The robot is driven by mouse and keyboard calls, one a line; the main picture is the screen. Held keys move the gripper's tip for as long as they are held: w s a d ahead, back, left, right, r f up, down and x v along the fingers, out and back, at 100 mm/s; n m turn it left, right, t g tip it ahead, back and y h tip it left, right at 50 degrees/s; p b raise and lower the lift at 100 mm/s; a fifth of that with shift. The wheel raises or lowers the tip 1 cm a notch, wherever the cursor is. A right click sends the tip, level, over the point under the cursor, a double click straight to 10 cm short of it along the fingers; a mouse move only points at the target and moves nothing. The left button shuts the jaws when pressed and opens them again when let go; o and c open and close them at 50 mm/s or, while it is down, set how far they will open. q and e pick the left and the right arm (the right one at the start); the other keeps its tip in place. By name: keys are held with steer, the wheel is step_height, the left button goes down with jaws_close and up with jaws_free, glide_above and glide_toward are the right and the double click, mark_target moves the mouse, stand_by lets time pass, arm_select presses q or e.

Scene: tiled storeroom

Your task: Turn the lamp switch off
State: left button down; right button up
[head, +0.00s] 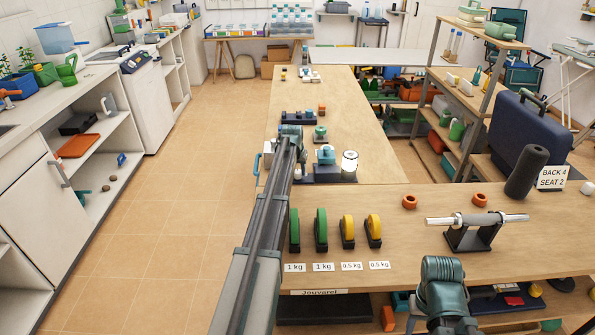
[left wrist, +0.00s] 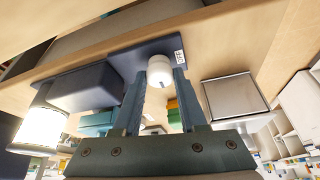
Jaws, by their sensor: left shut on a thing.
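The lamp (head: 349,163) is a white cylinder on a dark base on the long wooden table. It glows, and in the left wrist view the lit lamp (left wrist: 40,128) is at the left. A round white knob (left wrist: 159,68) sits on a dark plate (left wrist: 140,46) with a small label. My left gripper (left wrist: 158,75) is shut on this knob, one finger on each side. In the head view my left arm reaches over the table and the left gripper (head: 302,160) is left of the lamp, partly hidden. Only a teal part of my right arm shows at the bottom; its gripper is out of view.
Green discs (head: 321,230) and yellow discs (head: 347,231) stand on the near bench, with weight labels before them. A dumbbell bar (head: 477,220) rests on a stand at the right. Another dark-based device (head: 298,118) stands behind the lamp. The tiled floor (head: 165,220) at left is clear.

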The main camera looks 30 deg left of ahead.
arm_select(q)
steer(key=n, duration=0.2)
steer(key=n+g+y, duration=0.1)
steer(key=n, duration=0.1)
steer(key=shift+w+d+n+y, duration=0.1)
steer(key=shift+d+n+y, duration=0.05)
steer(key=shift+n+y, duration=0.15)
steer(key=n+g+y, duration=0.1)
steer(key=n, duration=0.3)
steer(key=shift+w+n, duration=0.1)
steer(key=shift+n, duration=0.2)
steer(key=n+g, duration=0.2)
steer(key=n, duration=0.2)
steer(key=shift+w, duration=0.15)
steer(key=shift+n+g, duration=0.8)
steer(key=shift+n, duration=1.5)
steer(key=shift+c, duration=2.3)
jaws_free()
